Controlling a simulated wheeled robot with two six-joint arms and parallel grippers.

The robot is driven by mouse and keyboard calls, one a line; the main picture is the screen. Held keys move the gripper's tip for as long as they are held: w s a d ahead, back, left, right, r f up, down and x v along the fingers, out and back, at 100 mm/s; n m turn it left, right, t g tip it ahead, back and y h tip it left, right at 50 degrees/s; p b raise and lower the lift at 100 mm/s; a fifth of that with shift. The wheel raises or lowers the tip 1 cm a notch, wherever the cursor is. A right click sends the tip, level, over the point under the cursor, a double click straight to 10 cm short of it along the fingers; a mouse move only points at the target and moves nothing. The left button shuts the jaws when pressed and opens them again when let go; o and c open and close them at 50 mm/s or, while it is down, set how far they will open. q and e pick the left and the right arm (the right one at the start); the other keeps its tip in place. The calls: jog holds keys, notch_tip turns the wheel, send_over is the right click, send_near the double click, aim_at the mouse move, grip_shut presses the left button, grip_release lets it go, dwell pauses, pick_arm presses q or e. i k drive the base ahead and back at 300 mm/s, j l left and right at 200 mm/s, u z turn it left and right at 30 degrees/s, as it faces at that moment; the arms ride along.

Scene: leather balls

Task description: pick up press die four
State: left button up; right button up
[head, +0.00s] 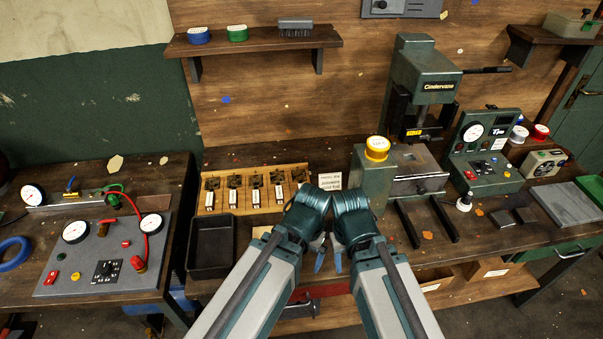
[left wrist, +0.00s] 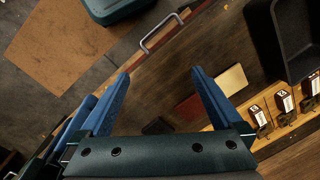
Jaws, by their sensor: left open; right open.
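Several press dies (head: 255,190) stand in a row in a wooden rack (head: 240,208) on the bench, left of my grippers. Some dies also show at the lower right of the left wrist view (left wrist: 285,103). My left gripper (left wrist: 160,76) is open and empty, its blue fingers apart over the bench's front edge. My right gripper (head: 338,262) is close beside it in the head view, mostly hidden by its wrist, with blue finger parts showing. Both are away from the dies.
A black tray (head: 211,247) sits in front of the rack's left end. A green press (head: 420,85) with a yellow-topped post (head: 377,150) stands right of the rack. A gauge panel (head: 105,250) is on the left bench. A small sign (head: 330,182) stands right of the rack.

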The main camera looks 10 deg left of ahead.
aim_at(276, 177)
jog(key=z, duration=1.3)
jog(key=k+j+z, duration=0.15)
jog(key=j, duration=0.15)
jog(key=k+j+z, duration=0.15)
jog(key=k+j, duration=0.15)
jog(key=j, duration=0.15)
jog(key=k+j, duration=0.15)
jog(key=j, duration=0.1)
